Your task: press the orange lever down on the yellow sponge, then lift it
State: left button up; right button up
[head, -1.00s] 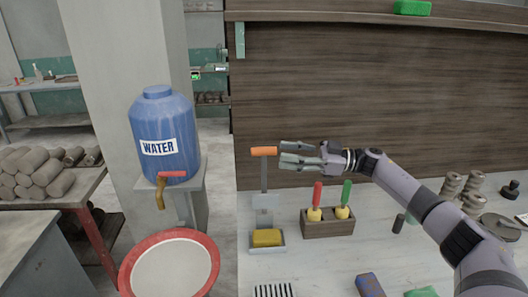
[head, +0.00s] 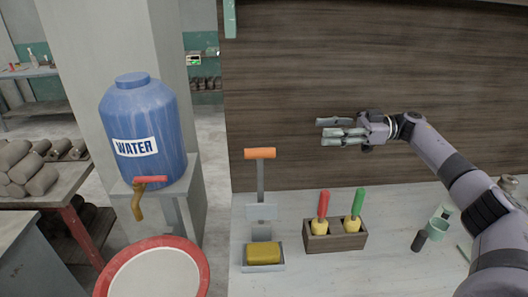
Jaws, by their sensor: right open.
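The orange lever (head: 260,153) has an orange handle on top of a grey upright stem, standing above a grey base. The yellow sponge (head: 263,253) sits in a grey tray at the foot of the lever, with the handle well above it. My right gripper (head: 330,132) is open and empty, to the right of the handle and slightly higher in the picture, in front of the dark wooden panel. It is apart from the handle. My left gripper is not in view.
A wooden block (head: 336,241) holding a red-handled and a green-handled tool stands right of the sponge. Left are a blue water barrel (head: 146,115) with a tap and a red-rimmed basin (head: 192,247). Small cups stand at the right; the bench front is clear.

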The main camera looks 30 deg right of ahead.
pick_arm(q)
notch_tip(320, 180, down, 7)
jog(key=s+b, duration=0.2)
jog(key=b, duration=0.4)
pick_arm(e)
notch_tip(320, 180, down, 6)
jog(key=p, duration=0.5)
send_near(260, 153)
jog(key=x, duration=0.6)
jog(key=w+x, duration=0.1)
jog(key=x, duration=0.2)
jog(key=shift+d+f, duration=0.2)
jog(key=shift+f, duration=0.1)
jog(key=shift+w+a+f, duration=0.1)
jog(key=shift+w+a, duration=0.1)
jog(key=shift+a, duration=0.25)
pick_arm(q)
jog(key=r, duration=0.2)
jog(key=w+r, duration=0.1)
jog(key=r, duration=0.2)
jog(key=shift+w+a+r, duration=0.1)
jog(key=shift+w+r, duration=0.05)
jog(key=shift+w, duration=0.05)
pick_arm(e)
jog(key=shift+c, duration=0.6)
grip_shut()
